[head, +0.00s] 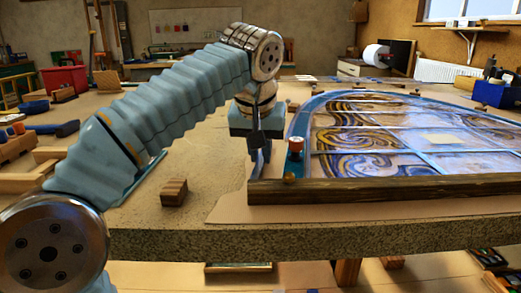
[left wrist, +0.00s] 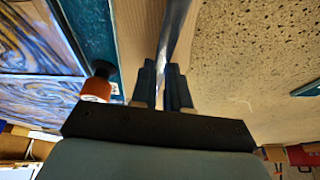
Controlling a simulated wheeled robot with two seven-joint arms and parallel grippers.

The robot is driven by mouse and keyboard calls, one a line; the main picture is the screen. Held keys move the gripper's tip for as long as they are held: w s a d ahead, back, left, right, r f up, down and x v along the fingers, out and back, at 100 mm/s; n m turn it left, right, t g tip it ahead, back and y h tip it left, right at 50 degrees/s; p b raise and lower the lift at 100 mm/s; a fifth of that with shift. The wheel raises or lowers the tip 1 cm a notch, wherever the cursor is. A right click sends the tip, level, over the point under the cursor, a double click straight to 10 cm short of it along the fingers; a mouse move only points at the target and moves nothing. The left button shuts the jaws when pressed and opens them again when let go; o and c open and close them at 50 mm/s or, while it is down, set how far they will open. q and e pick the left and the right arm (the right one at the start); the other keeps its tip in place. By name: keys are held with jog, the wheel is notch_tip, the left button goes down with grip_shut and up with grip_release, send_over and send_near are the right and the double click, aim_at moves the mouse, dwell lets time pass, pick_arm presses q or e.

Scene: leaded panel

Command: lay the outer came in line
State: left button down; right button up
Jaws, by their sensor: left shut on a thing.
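My left gripper (head: 258,158) points down beside the near left corner of the leaded panel (head: 370,165). In the left wrist view its two dark fingers (left wrist: 165,88) are shut on a thin grey strip, the came (left wrist: 175,35), which runs away from between them. The came lies just outside the panel's blue edge (left wrist: 88,25), with a pale gap between them. In the head view I cannot make out the held came behind the gripper. The panel has swirled blue and amber glass and a curved blue border (head: 305,115). My right gripper is not in view.
A dark wooden batten (head: 390,188) runs along the panel's front edge. An orange-topped peg (head: 296,145) stands close right of the gripper; it also shows in the left wrist view (left wrist: 97,85). A small wooden block (head: 174,192) lies left on the speckled bench (head: 150,235), with clear bench around it.

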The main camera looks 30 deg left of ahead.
pick_arm(q)
jog(key=shift+f, duration=0.15)
dwell(0.4)
jog(key=c, duration=0.7)
grip_release()
jog(key=o, duration=0.5)
jog(key=shift+o, duration=0.2)
jog(key=p+v, duration=0.4)
jog(key=v, duration=0.9)
jog(key=shift+r, duration=0.4)
